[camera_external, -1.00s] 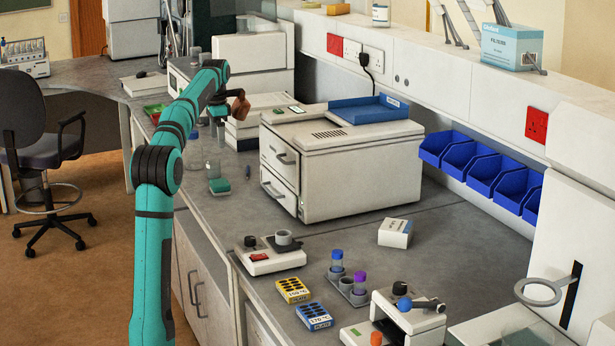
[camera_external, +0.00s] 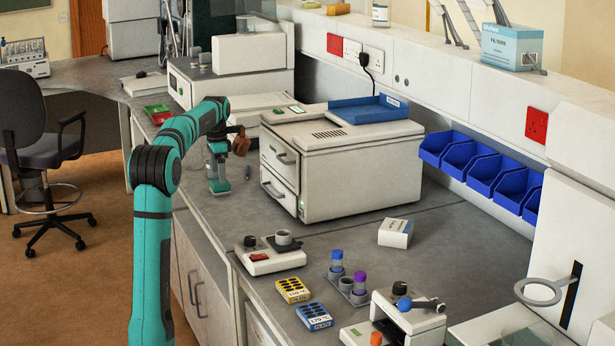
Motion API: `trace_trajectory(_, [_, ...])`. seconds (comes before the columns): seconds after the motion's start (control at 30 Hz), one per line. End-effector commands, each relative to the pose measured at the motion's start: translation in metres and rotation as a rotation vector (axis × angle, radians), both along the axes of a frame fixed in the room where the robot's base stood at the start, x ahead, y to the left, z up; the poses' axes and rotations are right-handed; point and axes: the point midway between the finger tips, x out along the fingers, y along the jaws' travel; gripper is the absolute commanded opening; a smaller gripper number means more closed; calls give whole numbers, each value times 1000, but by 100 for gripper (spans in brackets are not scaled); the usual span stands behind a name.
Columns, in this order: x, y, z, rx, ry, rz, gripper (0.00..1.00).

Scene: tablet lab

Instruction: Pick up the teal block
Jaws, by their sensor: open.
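My gripper (camera_external: 218,187) points straight down at the counter, left of the large white instrument, at the end of my teal arm. It is open and low, at the spot where the small teal block stood on the bench. The block is now mostly hidden by my gripper. I cannot tell exactly how the fingers sit around it, or whether they touch it.
The white instrument (camera_external: 350,170) with drawers stands close on the right. A small dark object (camera_external: 248,172) lies between it and my gripper. Red and green trays (camera_external: 157,112) are farther back. The counter edge is near on the left.

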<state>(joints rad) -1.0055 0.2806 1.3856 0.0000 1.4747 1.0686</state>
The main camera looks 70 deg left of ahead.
Motion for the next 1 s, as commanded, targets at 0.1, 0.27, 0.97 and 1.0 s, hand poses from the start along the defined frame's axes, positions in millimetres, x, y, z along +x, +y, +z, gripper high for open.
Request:
trace_trajectory(0.1, [2, 1, -6, -1, 1, 0, 89])
trace_trajectory(0.27, [7, 4, -25, -2, 1, 0, 89])
trace_trajectory(0.97, [8, 5, -51, 0, 0, 0, 40])
trace_trajectory(1.0, [8, 5, -51, 0, 0, 0, 40])
